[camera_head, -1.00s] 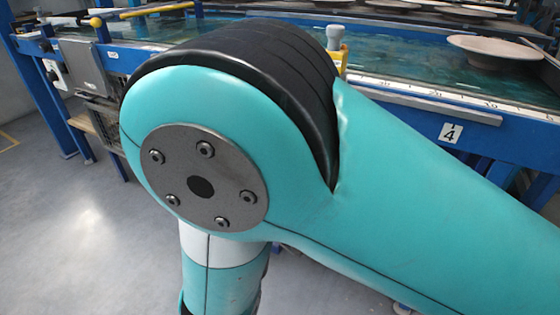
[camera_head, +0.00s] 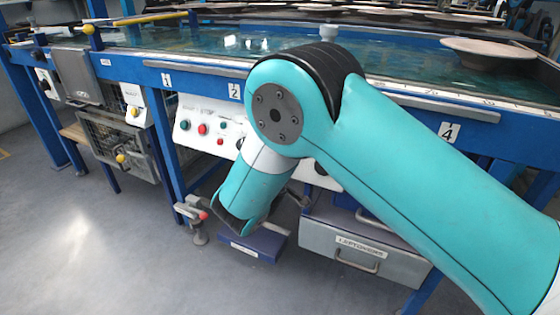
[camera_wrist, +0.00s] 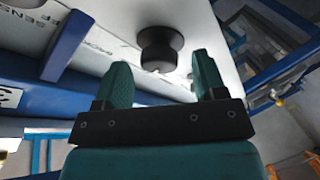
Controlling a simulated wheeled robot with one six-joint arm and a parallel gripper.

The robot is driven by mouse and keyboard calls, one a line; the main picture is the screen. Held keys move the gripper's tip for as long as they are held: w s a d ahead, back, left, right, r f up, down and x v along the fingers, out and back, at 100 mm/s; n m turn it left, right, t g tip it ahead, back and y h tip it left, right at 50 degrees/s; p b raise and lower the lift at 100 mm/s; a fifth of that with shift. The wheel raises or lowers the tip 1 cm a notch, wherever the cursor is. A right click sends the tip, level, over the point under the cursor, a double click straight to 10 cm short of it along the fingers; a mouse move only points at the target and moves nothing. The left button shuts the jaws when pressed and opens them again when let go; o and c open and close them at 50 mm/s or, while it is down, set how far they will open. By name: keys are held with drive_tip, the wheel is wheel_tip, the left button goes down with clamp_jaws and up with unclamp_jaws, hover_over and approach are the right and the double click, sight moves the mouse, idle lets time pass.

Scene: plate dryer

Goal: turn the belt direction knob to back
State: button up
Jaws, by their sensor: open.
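A round black knob (camera_wrist: 158,42) stands out from a white panel in the wrist view. Printed lettering lies on the panel to its left; it is seen slanted, and one word may read "BACK". My gripper (camera_wrist: 163,68) is open, with one teal finger on each side of the knob's lower end as seen in the picture. I see no contact, and I cannot tell how far the knob reaches between the fingers. In the head view the white control panel (camera_head: 190,125) is partly covered by my arm, and my gripper is hidden there.
The panel has green and red buttons (camera_head: 202,128). A grey drawer (camera_head: 345,251) is below right, a clamp-like metal fixture (camera_head: 198,222) below left. The floor at left (camera_head: 80,250) is clear.

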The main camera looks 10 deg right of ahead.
drive_tip(key=shift+w, duration=0.25)
drive_tip(key=c, duration=0.9)
